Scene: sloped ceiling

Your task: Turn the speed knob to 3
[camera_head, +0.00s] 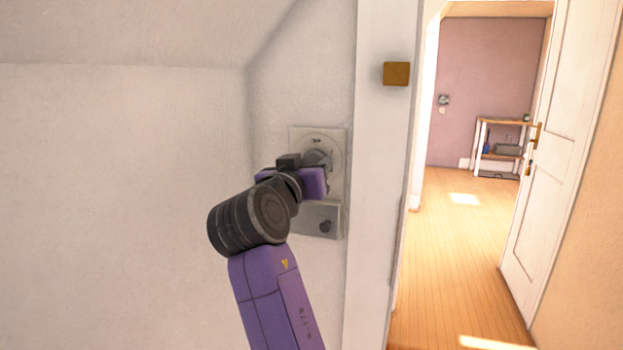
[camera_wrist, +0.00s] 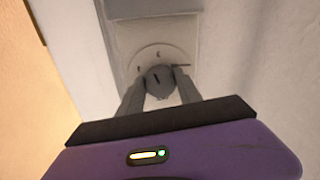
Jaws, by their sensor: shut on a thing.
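The speed knob (camera_wrist: 159,82) is a grey round knob with a dark pointer line, set on a pale round dial on a wall plate (camera_head: 334,134). Marks show around the dial, but they are too small to read surely. My gripper (camera_wrist: 161,88) is shut on the knob, with one finger on each side of it in the wrist view. In the head view my gripper (camera_head: 318,172) reaches the plate and hides most of the knob. The knob's setting cannot be told.
An open doorway leads to a room with a shelf (camera_head: 500,135). The wall at left is bare.

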